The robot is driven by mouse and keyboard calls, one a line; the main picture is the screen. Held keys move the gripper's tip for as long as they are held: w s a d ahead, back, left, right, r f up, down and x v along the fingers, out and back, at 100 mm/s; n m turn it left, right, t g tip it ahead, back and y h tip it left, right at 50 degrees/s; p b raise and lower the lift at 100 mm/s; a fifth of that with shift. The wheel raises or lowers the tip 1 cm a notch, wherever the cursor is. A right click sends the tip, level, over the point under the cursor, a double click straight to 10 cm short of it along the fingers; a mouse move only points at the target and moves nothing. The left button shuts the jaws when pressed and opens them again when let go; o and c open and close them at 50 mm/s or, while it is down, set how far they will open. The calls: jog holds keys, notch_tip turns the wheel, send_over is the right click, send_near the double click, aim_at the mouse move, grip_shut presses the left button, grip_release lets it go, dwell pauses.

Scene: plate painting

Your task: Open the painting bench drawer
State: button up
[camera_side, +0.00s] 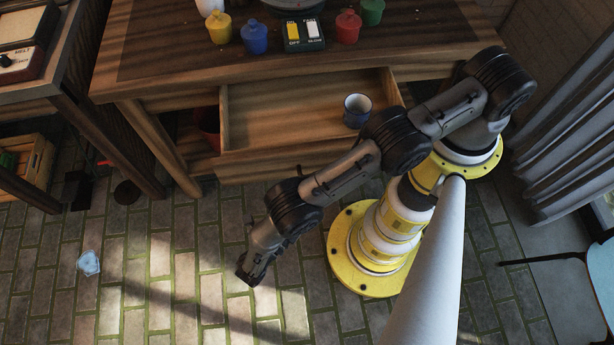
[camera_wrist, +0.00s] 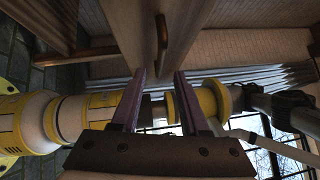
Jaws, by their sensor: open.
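The painting bench (camera_side: 150,50) is wooden, and its drawer (camera_side: 270,160) is pulled out in the side view, with the inside showing. A small blue-grey cup (camera_side: 357,110) stands at the right in the drawer. My gripper (camera_side: 246,277) is lower in the picture, in front of the drawer and apart from it. In the wrist view my gripper (camera_wrist: 162,73) is open, with nothing between its two fingers. Beyond the fingertips a wooden panel (camera_wrist: 125,25) carries a brown bar-like handle (camera_wrist: 162,40); it looks like the drawer front.
On the bench top stand yellow (camera_side: 219,28), blue (camera_side: 254,36), red (camera_side: 347,27) and green (camera_side: 372,12) pots and a switch box (camera_side: 303,32). A red bucket (camera_side: 207,125) is under the bench. The brick floor (camera_side: 150,270) at lower left is mostly clear.

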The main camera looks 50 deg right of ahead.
jog(key=shift+a, duration=0.4)
jog(key=shift+a, duration=0.1)
dwell(0.3)
jog(key=w+r+m+g+y, duration=0.4)
jog(key=w+r+m+y, duration=0.3)
jog(key=r, duration=0.7)
jog(key=w+d+r+m+y, duration=0.25)
jog(key=r+m, duration=0.25)
jog(key=r, duration=0.3)
jog(key=w+d+r+m+y, duration=0.1)
jog(key=d+r+m+y, duration=0.25)
jog(key=r, duration=0.35)
jog(key=s+d+r+m+t+y, duration=0.2)
jog(key=s+d+r+m+y, duration=0.2)
jog(key=d+r+m, duration=0.5)
jog(key=s+d+r+m+t+y, duration=0.1)
jog(key=s+d+r+m+t, duration=0.1)
jog(key=s+m, duration=0.3)
jog(key=s+d+r+m+t+y, duration=0.1)
jog(key=s+d+r+m+t, duration=0.1)
jog(key=s+d+m+t, duration=0.2)
jog(key=shift+s+r+m+t, duration=0.25)
jog(key=shift+s+m+t, duration=0.2)
jog(key=shift+s+t, duration=0.6)
